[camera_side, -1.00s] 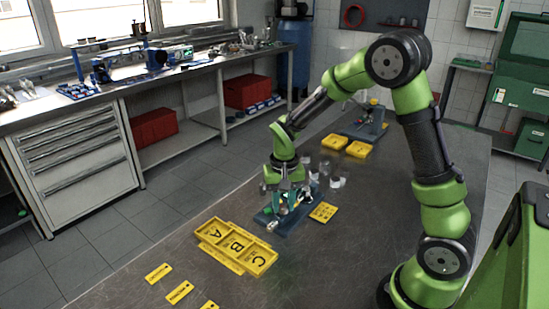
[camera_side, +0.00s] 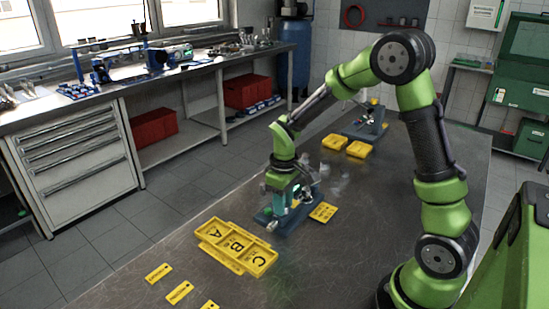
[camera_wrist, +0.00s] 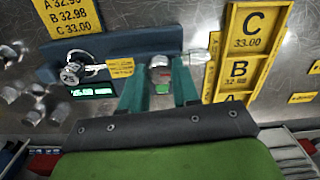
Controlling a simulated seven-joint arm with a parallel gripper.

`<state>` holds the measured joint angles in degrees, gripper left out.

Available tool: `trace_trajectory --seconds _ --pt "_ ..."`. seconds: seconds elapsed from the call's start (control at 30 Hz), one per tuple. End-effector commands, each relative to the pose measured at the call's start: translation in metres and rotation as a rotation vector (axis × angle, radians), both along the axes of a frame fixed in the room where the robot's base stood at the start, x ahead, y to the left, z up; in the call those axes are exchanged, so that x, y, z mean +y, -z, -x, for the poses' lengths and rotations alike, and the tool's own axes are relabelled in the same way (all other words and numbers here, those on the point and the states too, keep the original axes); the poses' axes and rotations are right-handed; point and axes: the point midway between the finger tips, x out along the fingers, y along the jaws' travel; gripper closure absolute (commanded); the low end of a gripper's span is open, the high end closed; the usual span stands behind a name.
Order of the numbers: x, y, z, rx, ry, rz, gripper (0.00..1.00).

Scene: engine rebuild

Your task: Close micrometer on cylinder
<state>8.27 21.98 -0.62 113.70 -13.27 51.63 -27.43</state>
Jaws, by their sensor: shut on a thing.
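The micrometer stands on a blue-grey base (camera_wrist: 100,55), with a green-lit readout (camera_wrist: 92,91) whose digits are too small to read surely. A round metal part (camera_wrist: 70,75), perhaps the cylinder, sits at the left of the base in the wrist view, beside a small yellow tag (camera_wrist: 120,67). Whether the measuring faces touch it cannot be told. My gripper (camera_wrist: 160,80) is shut with its teal fingers either side of the micrometer's grey round thimble (camera_wrist: 160,70). In the side view my gripper (camera_side: 289,205) is low over the base (camera_side: 278,222) and hides most of the micrometer.
A yellow tray marked A, B, C (camera_side: 237,247) lies close to the base. A yellow card with sizes (camera_wrist: 70,15) lies beyond it in the wrist view. Several loose metal cylinders (camera_wrist: 32,116) stand at the left there. The table's front right is clear.

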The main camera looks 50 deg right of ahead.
Motion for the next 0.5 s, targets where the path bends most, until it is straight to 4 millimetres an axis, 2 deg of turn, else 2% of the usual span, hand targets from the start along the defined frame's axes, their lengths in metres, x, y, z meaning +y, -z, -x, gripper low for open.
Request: trace_trajectory --seconds 0.5 --pt "0.0 -0.0015 0.0003 0.0 -0.09 0.0 1.0"
